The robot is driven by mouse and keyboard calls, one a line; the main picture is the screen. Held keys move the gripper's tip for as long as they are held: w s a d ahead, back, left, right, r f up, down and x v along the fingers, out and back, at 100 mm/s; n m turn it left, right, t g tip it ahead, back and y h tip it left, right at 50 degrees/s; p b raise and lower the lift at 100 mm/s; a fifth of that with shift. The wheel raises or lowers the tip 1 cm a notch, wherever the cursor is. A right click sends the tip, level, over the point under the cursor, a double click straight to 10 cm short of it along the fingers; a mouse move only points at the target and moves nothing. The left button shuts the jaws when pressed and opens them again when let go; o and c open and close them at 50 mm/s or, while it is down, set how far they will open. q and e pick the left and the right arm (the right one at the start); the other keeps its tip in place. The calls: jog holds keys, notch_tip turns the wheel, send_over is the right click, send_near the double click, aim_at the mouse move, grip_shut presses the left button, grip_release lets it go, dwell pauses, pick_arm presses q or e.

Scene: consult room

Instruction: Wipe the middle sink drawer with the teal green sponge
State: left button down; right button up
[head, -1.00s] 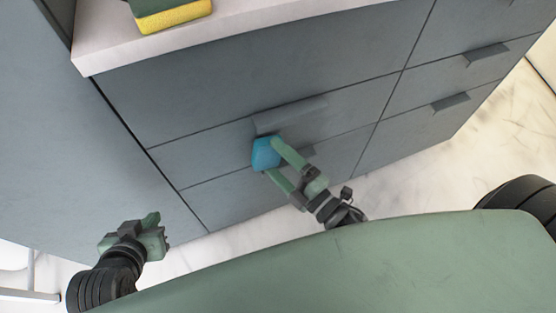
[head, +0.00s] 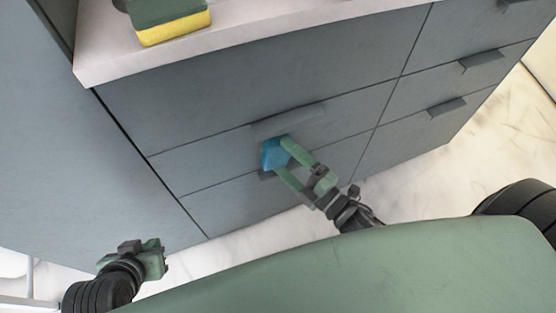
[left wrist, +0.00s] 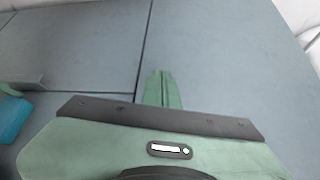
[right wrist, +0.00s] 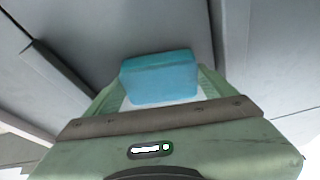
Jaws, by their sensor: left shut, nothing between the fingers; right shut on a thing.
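The teal sponge (head: 274,154) is a small blue-green block. My right gripper (head: 283,160) is shut on it and holds it at the front of the middle drawer (head: 215,145), just below that drawer's handle (head: 288,121). In the right wrist view the sponge (right wrist: 160,78) sits between the two green fingers. Whether it touches the drawer face I cannot tell. My left gripper (head: 155,258) is shut and empty, low at the left, apart from the drawers. Its closed fingers (left wrist: 161,88) show in the left wrist view, with part of the sponge (left wrist: 12,118) at the left edge.
Above the drawers is a pale countertop (head: 100,62) with a green and yellow block (head: 172,24) near its edge. More drawers with projecting handles (head: 482,61) stand to the right. Pale marble floor (head: 480,140) lies at the right.

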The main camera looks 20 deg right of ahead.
aim_at(271, 161)
pick_arm(q)
jog(key=shift+s+a+f, duration=0.1)
jog(key=shift+s, duration=0.25)
pick_arm(e)
jog(key=shift+d, duration=0.4)
jog(key=shift+w, duration=0.15)
jog(key=shift+a+p, duration=0.4)
jog(key=shift+a, duration=0.45)
pick_arm(q)
jog(key=shift+s+a+f+g+y, duration=0.2)
jog(key=shift+s+g, duration=0.3)
jog(key=shift+s, duration=0.35)
jog(key=shift+s+a+f+g+y, duration=0.1)
jog(key=shift+s+a+f+g, duration=0.35)
jog(key=shift+s, duration=0.45)
jog(key=shift+s+a+f+g+y, duration=0.15)
jog(key=shift+s+g, duration=0.4)
jog(key=shift+s, duration=0.3)
pick_arm(e)
jog(key=shift+a, duration=1.2)
pick_arm(q)
jog(key=shift+r, duration=0.1)
pick_arm(e)
jog(key=shift+s, duration=0.25)
